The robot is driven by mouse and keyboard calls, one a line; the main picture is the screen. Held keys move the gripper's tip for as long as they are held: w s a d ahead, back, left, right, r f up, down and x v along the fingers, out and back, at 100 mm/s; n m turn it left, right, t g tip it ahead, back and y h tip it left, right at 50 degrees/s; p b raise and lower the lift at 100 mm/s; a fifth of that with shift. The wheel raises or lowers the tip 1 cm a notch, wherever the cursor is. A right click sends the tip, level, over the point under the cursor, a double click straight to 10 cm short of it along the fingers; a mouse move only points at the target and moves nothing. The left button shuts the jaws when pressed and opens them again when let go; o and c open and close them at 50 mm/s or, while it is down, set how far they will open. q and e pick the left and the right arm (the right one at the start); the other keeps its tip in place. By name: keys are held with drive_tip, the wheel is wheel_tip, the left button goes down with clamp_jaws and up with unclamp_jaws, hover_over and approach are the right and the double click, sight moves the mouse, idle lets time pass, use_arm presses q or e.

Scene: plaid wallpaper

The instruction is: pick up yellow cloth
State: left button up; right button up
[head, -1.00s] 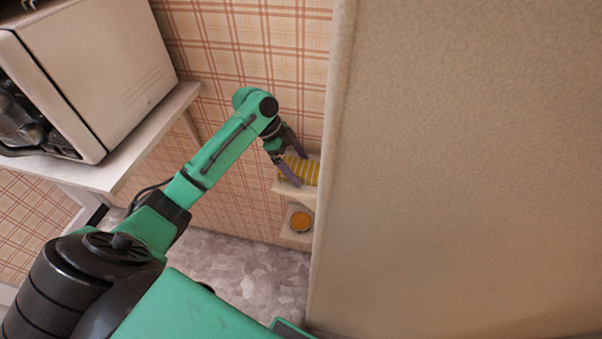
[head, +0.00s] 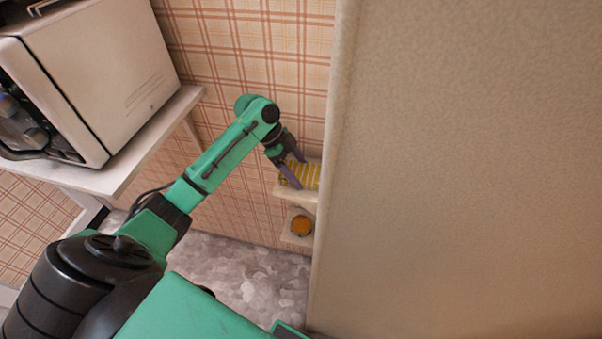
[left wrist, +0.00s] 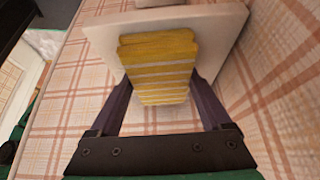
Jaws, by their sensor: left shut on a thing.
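The yellow cloth (head: 303,174) is a folded block with pale stripes. In the head view it is at the small wall shelf, partly hidden by my left gripper (head: 293,177). In the left wrist view the cloth (left wrist: 158,65) lies between the two fingers of my left gripper (left wrist: 160,95), with a finger against each side. The left gripper is shut on the cloth. Whether the cloth still touches the shelf I cannot tell. My right gripper is not in view.
The pale shelf (head: 286,192) is fixed near the plaid wall. A lower shelf holds a round orange item (head: 301,225). A large beige panel (head: 460,170) stands close on the right. A microwave (head: 90,75) sits on a white table (head: 125,170) at the left.

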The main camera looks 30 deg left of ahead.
sight(299, 171)
use_arm(q)
drive_tip(key=shift+r+b, duration=0.15)
drive_tip(key=shift+b, duration=0.25)
wheel_tip(299, 171, up, 20)
drive_tip(key=shift+r, duration=0.15)
